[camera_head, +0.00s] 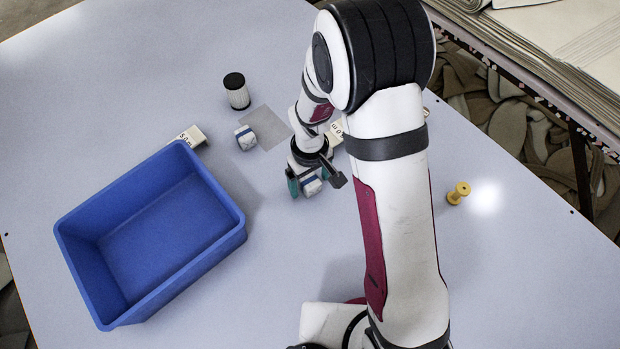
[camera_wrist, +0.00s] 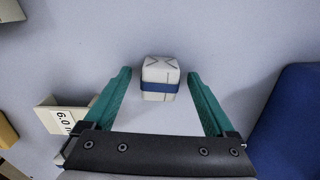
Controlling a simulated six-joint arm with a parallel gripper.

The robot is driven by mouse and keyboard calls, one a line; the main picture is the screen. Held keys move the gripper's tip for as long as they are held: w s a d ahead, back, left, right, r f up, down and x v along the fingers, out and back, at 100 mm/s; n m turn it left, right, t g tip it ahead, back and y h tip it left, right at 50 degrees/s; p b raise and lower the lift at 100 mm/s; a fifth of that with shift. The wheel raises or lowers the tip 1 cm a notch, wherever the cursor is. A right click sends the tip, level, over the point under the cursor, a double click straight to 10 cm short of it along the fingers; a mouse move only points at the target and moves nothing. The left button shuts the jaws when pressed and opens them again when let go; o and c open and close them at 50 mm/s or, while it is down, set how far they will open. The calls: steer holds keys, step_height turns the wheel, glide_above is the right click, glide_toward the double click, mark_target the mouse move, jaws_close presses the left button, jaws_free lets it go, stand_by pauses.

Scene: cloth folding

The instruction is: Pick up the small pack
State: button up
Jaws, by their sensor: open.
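A small white pack with a blue band (camera_wrist: 160,78) shows in the wrist view between my fingertips, with a clear gap on each side. It also shows in the head view (camera_head: 312,186), partly hidden by my gripper. My gripper (camera_wrist: 160,75) is open, with its two green fingers either side of the pack. A similar small white and blue pack (camera_head: 245,138) stands farther off to the left, beside a grey square patch (camera_head: 267,127).
A blue bin (camera_head: 239,238) stands on the left; its wall shows at right in the wrist view. A black-capped cylinder (camera_head: 237,92), a yellow spool (camera_head: 458,193) and a labelled box (camera_head: 190,137) stand around. Another labelled box (camera_wrist: 66,116) is close to my gripper.

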jaws_close()
stand_by(0.4)
steer(key=shift+r, duration=0.15)
